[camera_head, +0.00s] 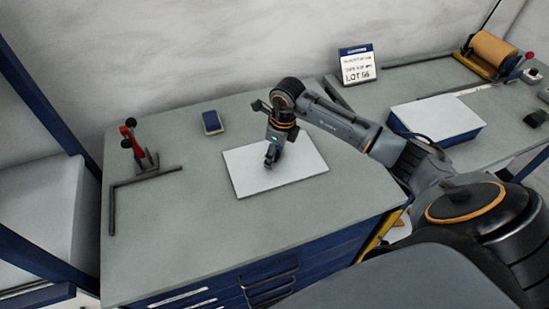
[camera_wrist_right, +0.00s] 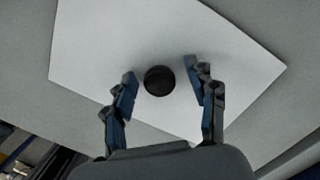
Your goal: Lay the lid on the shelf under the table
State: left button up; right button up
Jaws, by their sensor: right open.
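The lid, a flat white panel (camera_head: 255,182), lies on the grey tabletop. In the right wrist view the lid (camera_wrist_right: 225,45) has a round black knob (camera_wrist_right: 159,80). My right gripper (camera_head: 271,161) points down over the middle of the lid. In the right wrist view my right gripper (camera_wrist_right: 162,76) is open, with one finger on each side of the knob and visible gaps between. In the head view the gripper hides the knob. My left gripper is not in view. I cannot make out a shelf under the table.
A red-and-black clamp tool (camera_head: 130,140) and a dark L-shaped square (camera_head: 113,205) are at left. A small blue block (camera_head: 212,122) lies behind the lid. Blue drawers (camera_head: 240,285) are under the table's front. A blue-sided box with a white top (camera_head: 435,115) and a LOT sign (camera_head: 357,65) are at right.

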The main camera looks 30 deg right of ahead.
grip_shut()
dwell(0.4)
